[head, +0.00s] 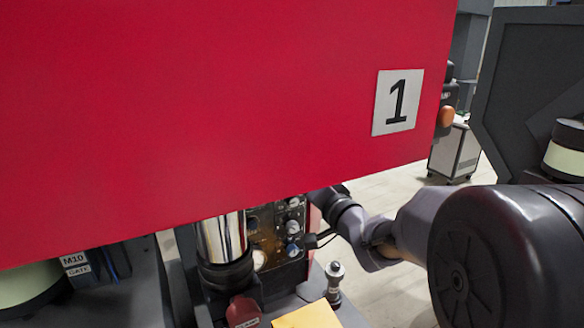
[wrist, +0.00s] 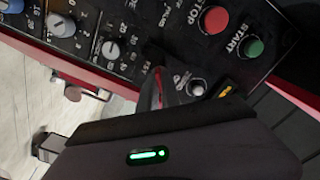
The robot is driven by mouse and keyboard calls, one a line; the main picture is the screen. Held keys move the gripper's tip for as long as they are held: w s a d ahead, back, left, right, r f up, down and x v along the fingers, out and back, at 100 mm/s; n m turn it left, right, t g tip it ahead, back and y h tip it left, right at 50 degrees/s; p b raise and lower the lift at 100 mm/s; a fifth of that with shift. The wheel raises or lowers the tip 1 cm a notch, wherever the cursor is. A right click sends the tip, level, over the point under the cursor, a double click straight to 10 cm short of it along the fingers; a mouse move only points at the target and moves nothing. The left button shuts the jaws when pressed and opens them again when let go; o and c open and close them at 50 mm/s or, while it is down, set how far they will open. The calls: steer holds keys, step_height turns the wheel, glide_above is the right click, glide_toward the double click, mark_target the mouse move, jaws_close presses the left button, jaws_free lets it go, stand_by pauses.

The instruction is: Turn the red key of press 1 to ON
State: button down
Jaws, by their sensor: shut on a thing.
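The big red body of press 1 (head: 220,110), with a white number plate, fills most of the head view. Its dark control panel (head: 266,228) shows below the red body. In the wrist view the panel (wrist: 130,30) is close and tilted. My gripper (wrist: 160,92) is up against the panel, shut on the red key (wrist: 155,85), of which only a little reddish edge shows. The gripper's dark body hides the rest, so I cannot read the key's position. In the head view the gripper's tips are hidden.
Beside the gripper are a silver switch (wrist: 196,88), a red STOP button (wrist: 216,20) and a green START button (wrist: 252,47). Grey and blue knobs (wrist: 110,50) lie left. A chrome column (head: 222,238) stands left of the panel, with a yellow block (head: 308,316) in front.

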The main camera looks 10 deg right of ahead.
steer(key=m+p, duration=0.1)
steer(key=m, duration=0.4)
stand_by(0.3)
steer(key=m+p, duration=0.1)
steer(key=m, duration=0.2)
steer(key=shift+m, duration=0.4)
steer(key=c, duration=1.5)
jaws_free()
steer(key=shift+b+v, duration=0.5)
steer(key=shift+v, duration=3.05)
